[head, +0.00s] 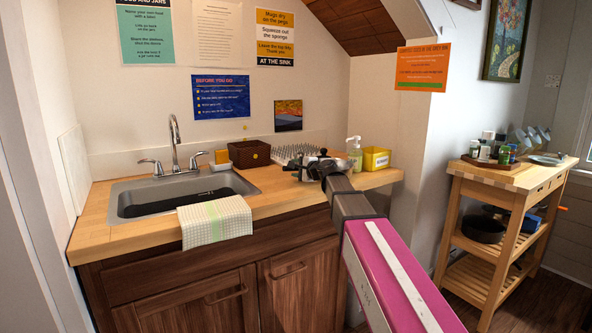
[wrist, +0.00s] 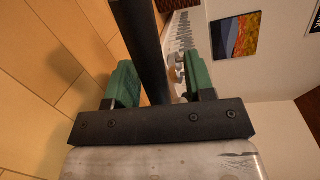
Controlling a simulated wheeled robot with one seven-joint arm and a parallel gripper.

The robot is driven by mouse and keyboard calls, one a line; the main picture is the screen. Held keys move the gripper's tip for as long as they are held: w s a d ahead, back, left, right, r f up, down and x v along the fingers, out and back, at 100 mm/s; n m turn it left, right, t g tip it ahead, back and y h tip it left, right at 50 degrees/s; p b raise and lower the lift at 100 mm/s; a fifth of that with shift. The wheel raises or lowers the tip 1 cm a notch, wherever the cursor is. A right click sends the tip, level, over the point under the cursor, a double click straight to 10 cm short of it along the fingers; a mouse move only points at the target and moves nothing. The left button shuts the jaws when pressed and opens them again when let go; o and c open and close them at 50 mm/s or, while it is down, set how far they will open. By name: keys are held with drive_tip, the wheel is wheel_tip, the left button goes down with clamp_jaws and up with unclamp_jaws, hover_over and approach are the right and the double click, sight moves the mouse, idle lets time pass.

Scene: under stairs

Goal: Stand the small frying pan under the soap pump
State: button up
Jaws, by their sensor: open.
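The soap pump (head: 354,153), a pale green bottle with a white top, stands on the counter at its right part, left of a yellow box. My gripper (head: 310,166) is over the counter, left of the pump. In the wrist view my gripper (wrist: 163,85) is open, its green-padded fingers on either side of a long dark bar (wrist: 143,40). The bar could be the frying pan's handle, but no pan body shows there. In the head view my gripper and arm hide what lies at the fingers.
The yellow box (head: 376,158), a spiky drying mat (head: 296,152) and a brown basket (head: 249,153) stand along the wall. The sink (head: 130,196) is at left with a towel (head: 215,220) over the edge. A dark pan (head: 484,229) sits on the trolley's (head: 500,178) lower shelf.

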drive_tip(key=v, duration=1.1)
drive_tip(key=shift+s+d, duration=0.1)
idle(0.9)
